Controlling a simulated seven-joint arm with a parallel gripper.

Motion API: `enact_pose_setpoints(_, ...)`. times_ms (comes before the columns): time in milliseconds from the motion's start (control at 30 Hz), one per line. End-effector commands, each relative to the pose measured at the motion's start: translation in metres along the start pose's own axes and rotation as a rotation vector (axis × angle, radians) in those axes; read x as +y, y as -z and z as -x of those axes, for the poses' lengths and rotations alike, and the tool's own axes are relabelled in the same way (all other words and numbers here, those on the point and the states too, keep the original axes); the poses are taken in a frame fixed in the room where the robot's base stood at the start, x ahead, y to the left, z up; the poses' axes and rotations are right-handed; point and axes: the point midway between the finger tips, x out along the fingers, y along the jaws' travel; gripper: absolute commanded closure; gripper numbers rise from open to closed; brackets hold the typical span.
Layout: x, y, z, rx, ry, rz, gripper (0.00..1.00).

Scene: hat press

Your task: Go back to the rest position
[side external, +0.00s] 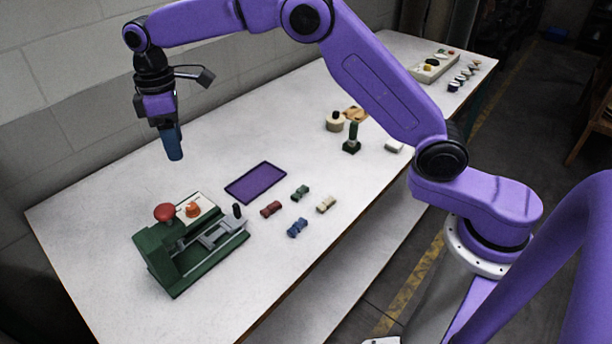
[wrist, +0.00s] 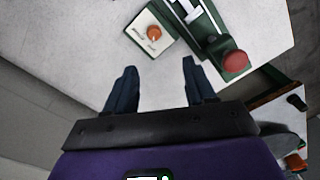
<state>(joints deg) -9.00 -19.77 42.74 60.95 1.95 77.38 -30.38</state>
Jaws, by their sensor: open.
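My gripper (side external: 173,148) hangs fingers down above the far left part of the white table, near the wall, well clear of the surface. It also shows in the wrist view (wrist: 158,78), with its two dark blue fingers apart and nothing between them. The green press (side external: 178,262) stands on the table below and nearer the camera than my gripper. It has a red knob (side external: 164,212) and a white panel with an orange dial (side external: 193,209). In the wrist view the panel's orange dial (wrist: 154,33) and the red knob (wrist: 236,61) lie beyond the fingertips.
A purple tray (side external: 256,183) lies on the table right of the press. Beside it are small red (side external: 271,209), green (side external: 300,193), blue (side external: 297,228) and cream (side external: 326,204) pieces. A green stamp-like tool (side external: 352,138) stands farther back. The table (side external: 110,205) is bare under my gripper.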

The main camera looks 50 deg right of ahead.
Motion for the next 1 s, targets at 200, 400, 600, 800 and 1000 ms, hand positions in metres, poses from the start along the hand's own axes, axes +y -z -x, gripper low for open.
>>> enact_pose_setpoints(200, -0.045, -0.036, 0.018, 0.002, -0.009, 0.012, 0.45)
enact_pose_setpoints(400, -0.087, -0.082, 0.026, 0.007, -0.017, 0.020, 0.45)
enact_pose_setpoints(600, -0.127, -0.140, 0.029, 0.011, -0.023, 0.032, 0.45)
enact_pose_setpoints(800, -0.163, -0.207, 0.023, 0.016, -0.029, 0.044, 0.45)
enact_pose_setpoints(1000, -0.194, -0.280, 0.011, 0.022, -0.033, 0.055, 0.45)
